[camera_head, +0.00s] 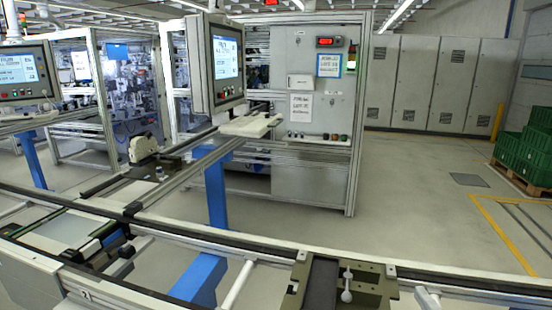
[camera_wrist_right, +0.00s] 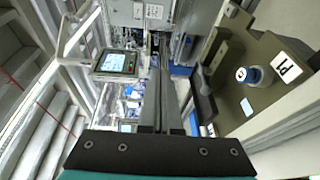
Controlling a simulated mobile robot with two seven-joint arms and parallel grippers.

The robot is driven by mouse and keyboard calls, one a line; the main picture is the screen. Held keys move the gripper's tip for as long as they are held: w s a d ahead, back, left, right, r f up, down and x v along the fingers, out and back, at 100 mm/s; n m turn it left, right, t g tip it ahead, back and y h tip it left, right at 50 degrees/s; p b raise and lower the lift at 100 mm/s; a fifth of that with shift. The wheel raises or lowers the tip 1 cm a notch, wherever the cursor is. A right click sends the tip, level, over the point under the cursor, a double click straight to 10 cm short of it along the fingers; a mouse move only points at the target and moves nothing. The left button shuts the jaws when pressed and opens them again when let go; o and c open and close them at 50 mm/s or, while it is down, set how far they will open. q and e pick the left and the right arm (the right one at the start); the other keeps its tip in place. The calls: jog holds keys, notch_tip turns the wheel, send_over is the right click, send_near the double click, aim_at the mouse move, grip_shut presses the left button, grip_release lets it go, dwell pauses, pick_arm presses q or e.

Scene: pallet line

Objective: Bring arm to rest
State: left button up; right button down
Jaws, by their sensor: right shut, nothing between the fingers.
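My right gripper (camera_wrist_right: 160,75) shows in the right wrist view, with its two grey fingers together and nothing between them. A dark mount with screws lies across the bottom of that view. To its right is an olive pallet plate (camera_wrist_right: 268,58) with a blue and white knob (camera_wrist_right: 248,75) and a label reading P1. The fingers look apart from the plate. I cannot clearly make out the right gripper in the head view. My left gripper is in neither view.
A conveyor rail (camera_head: 240,243) crosses the front of the head view. An olive fixture (camera_head: 370,287) sits on it at the bottom. A monitor (camera_head: 226,62) and grey cabinet (camera_head: 305,65) stand behind. Green crates (camera_head: 528,150) are at the right. The middle-right floor is clear.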

jog(key=s+a+f+m+g+h, duration=0.25)
jog(key=s+f+m+g, duration=0.35)
jog(key=s+f+m, duration=0.3)
jog(key=s+a+f+m+g+y, duration=0.1)
jog(key=s+a+f+m+g, duration=0.25)
jog(key=s, duration=0.25)
jog(key=s+a+f+m+g+y, duration=0.1)
jog(key=s+a+f+m+g, duration=0.25)
jog(key=s+a, duration=0.2)
notch_tip(320, 180, down, 27)
jog(key=s+d+g+b, duration=0.1)
jog(key=s+g+b, duration=0.1)
jog(key=b, duration=0.4)
jog(key=s+d+f+b, duration=0.1)
jog(key=s+f+b, duration=0.2)
jog(key=s+f, duration=0.5)
jog(key=s+d+f+g+b, duration=0.1)
jog(key=s+f+b, duration=0.2)
jog(key=s+f, duration=0.5)
notch_tip(320, 180, down, 5)
jog(key=shift+d+r, duration=0.2)
jog(key=shift+d, duration=0.15)
